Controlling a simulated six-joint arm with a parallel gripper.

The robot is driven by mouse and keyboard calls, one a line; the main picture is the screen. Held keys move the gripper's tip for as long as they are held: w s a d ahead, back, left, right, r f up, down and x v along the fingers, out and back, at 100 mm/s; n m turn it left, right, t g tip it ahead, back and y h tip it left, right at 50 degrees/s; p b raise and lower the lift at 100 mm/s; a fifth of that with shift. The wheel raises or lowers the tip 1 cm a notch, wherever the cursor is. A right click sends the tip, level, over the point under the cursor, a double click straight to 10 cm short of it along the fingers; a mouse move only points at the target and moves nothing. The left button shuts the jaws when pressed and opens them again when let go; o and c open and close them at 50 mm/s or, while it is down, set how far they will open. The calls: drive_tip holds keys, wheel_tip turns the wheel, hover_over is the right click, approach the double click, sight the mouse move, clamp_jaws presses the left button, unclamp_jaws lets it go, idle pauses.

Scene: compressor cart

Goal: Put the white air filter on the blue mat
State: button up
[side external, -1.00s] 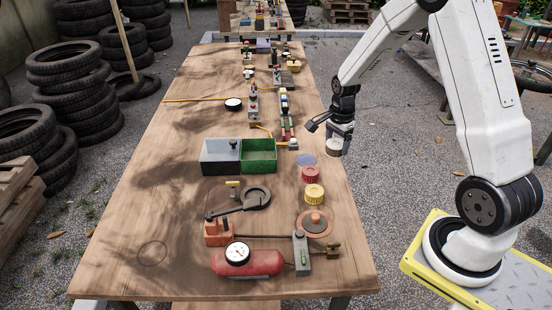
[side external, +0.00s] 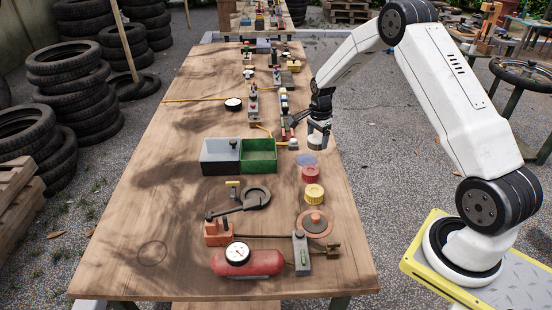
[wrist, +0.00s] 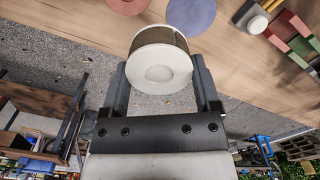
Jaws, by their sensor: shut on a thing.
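The white air filter (side external: 318,143), a round drum with white end caps and a darker band, is held in my gripper (side external: 317,138) above the table's right side. In the wrist view my gripper (wrist: 160,82) has one finger on each side of the filter (wrist: 163,66), with a white end facing the camera. The blue mat (side external: 306,160), a small flat disc, lies on the table just nearer and to the left of the held filter. It also shows in the wrist view (wrist: 191,13), apart from the filter.
A white-topped knob (side external: 293,144) and coloured blocks stand close by. The table's left front is bare.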

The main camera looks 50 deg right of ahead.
hover_over(307, 160)
drive_tip(key=shift+s+f, duration=0.15)
drive_tip(key=shift+f, duration=1.1)
drive_tip(key=shift+s+f, duration=0.1)
drive_tip(key=shift+f, duration=1.15)
drive_tip(key=shift+w+f, duration=0.2)
drive_tip(key=shift+f, duration=0.15)
drive_tip(key=shift+d+f, duration=0.1)
drive_tip(key=shift+f, duration=1.4)
drive_tip(key=shift+f, duration=0.15)
drive_tip(key=o, duration=1)
drive_tip(key=shift+o, duration=0.2)
wheel_tip(307, 160, up, 12)
